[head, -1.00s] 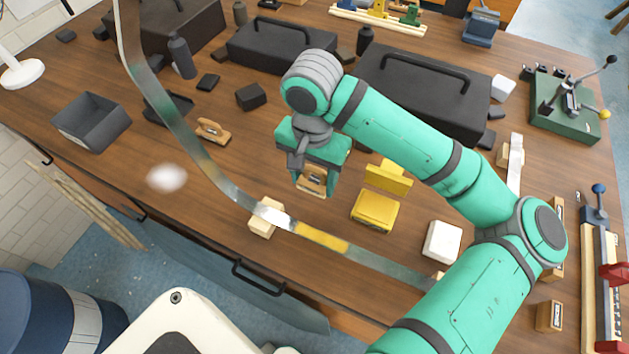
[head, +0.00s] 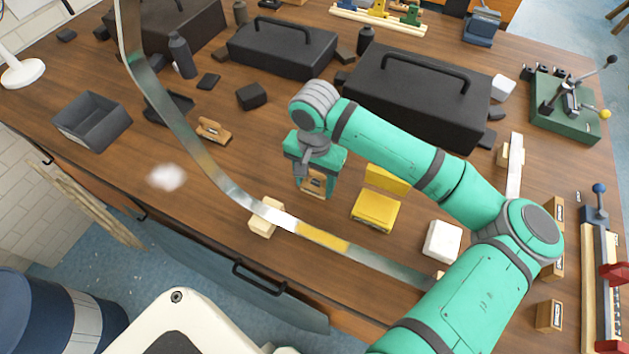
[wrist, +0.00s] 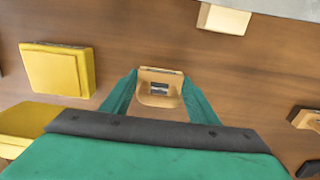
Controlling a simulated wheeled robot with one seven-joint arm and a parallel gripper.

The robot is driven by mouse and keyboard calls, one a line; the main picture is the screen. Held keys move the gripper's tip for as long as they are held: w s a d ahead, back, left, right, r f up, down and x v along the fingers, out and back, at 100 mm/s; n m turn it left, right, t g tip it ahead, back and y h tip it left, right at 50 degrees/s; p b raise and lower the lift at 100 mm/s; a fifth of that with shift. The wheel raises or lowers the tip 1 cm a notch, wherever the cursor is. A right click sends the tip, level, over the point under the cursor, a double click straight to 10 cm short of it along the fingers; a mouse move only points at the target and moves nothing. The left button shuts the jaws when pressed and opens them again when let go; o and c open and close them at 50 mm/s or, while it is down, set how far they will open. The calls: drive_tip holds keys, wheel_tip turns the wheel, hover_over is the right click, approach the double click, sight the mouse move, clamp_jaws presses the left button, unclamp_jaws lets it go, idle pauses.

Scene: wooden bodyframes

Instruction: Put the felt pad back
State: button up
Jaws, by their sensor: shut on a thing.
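My gripper (head: 314,192) is shut on a small tan wooden block (head: 313,184) with a dark-framed label, above the middle of the table. In the wrist view the block (wrist: 160,88) sits between the two green fingers. I cannot tell whether it touches the table or whether it is the felt pad. A yellow square piece (head: 376,212) lies just right of my gripper, with a second yellow piece (head: 388,179) behind it. Both show at the left in the wrist view. No other piece is clearly a felt pad.
A curved metal strip (head: 200,160) crosses the view, passing a pale wooden block (head: 265,216). A dark open bin (head: 92,122) stands at left. Black cases (head: 420,100) stand behind. A wooden piece (head: 213,130) and a white block (head: 442,240) lie nearby.

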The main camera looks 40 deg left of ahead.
sight(315, 186)
drive_tip(key=shift+f, duration=0.15)
drive_tip(key=o, duration=1)
wheel_tip(315, 186, up, 12)
drive_tip(key=shift+r, duration=0.15)
idle(0.3)
